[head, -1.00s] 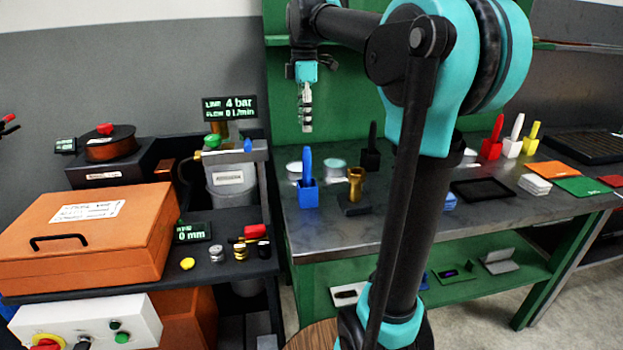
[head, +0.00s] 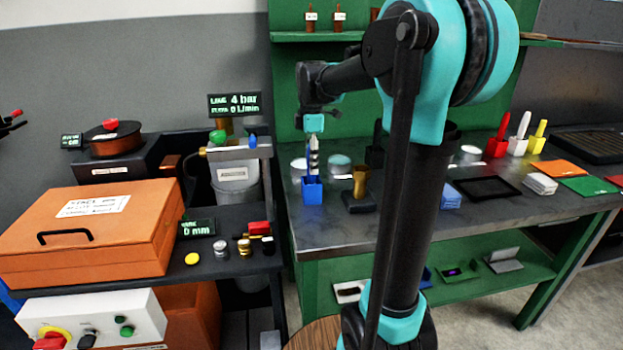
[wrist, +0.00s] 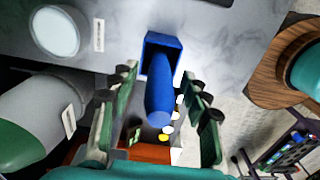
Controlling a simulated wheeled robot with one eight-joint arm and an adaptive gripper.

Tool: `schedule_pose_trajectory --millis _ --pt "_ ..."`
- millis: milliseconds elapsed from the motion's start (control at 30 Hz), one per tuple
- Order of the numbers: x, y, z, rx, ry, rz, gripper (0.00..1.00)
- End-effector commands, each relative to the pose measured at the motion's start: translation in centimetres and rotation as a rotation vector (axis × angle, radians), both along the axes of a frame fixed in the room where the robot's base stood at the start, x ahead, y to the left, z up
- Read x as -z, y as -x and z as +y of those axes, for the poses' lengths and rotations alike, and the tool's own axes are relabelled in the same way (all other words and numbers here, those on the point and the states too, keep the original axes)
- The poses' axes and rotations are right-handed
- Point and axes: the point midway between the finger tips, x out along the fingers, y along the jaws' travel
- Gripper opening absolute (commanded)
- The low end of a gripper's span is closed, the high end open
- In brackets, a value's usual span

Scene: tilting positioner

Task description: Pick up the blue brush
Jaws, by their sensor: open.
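The blue brush (wrist: 159,98) stands with its handle up in a square blue holder (head: 312,191) on the grey workbench (head: 330,232). In the wrist view the holder (wrist: 165,42) shows behind the handle. My gripper (head: 313,160) points down over the brush. In the head view its fingers cover most of the handle. In the wrist view my gripper (wrist: 158,120) is open, with the handle between its two green-padded fingers. A gap shows on each side of the handle, so the fingers appear not to touch it.
A brass cup (head: 360,182) on a dark base stands right of the holder. White-lidded tins (head: 299,168) stand behind. A black holder (head: 375,157) is behind the cup. A grey bucket (head: 236,180) is to the left. Bench in front of the holder is clear.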

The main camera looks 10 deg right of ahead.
Motion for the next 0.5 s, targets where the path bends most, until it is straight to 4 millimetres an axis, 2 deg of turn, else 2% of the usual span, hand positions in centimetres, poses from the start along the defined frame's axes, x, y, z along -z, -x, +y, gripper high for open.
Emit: schedule_pose_trajectory --millis 100,200,433,500 --pt "1.6 -0.1 0.0 0.0 0.0 0.0 0.47" --pt "2.2 -0.1 0.0 0.0 0.0 0.0 0.47" --pt "2.4 -0.1 0.0 0.0 0.0 0.0 0.47" --pt "2.4 -0.1 0.0 0.0 0.0 0.0 0.41"
